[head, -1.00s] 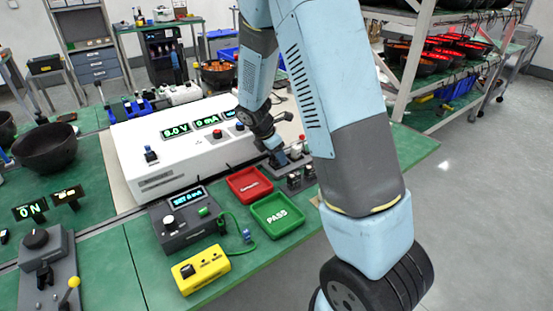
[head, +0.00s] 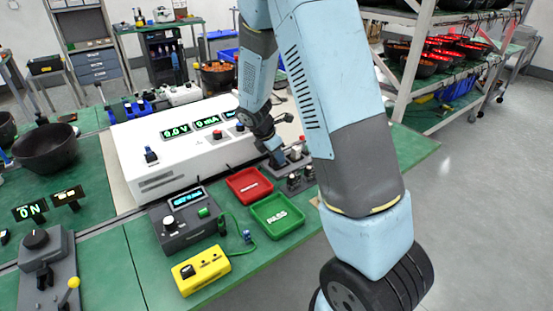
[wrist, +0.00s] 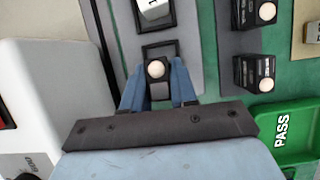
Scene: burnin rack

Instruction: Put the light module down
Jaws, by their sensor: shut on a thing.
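In the wrist view the light module (wrist: 156,68), a small dark block with a round white dome, is between the blue fingers of my gripper (wrist: 157,88). My gripper is shut on it. The module is at a dark square frame (wrist: 160,47) on a grey panel; whether it touches the panel or is held just above it I cannot tell. In the head view my gripper (head: 272,152) is low beside the right end of the white tester (head: 180,150), and the held module is hard to make out there.
Similar dome-topped modules (wrist: 262,73) stand right of my gripper. A green PASS tray (head: 258,228) and a red tray (head: 232,192) lie in front, with a grey meter box (head: 185,228) and a yellow box (head: 200,270). The white tester is close on my gripper's left.

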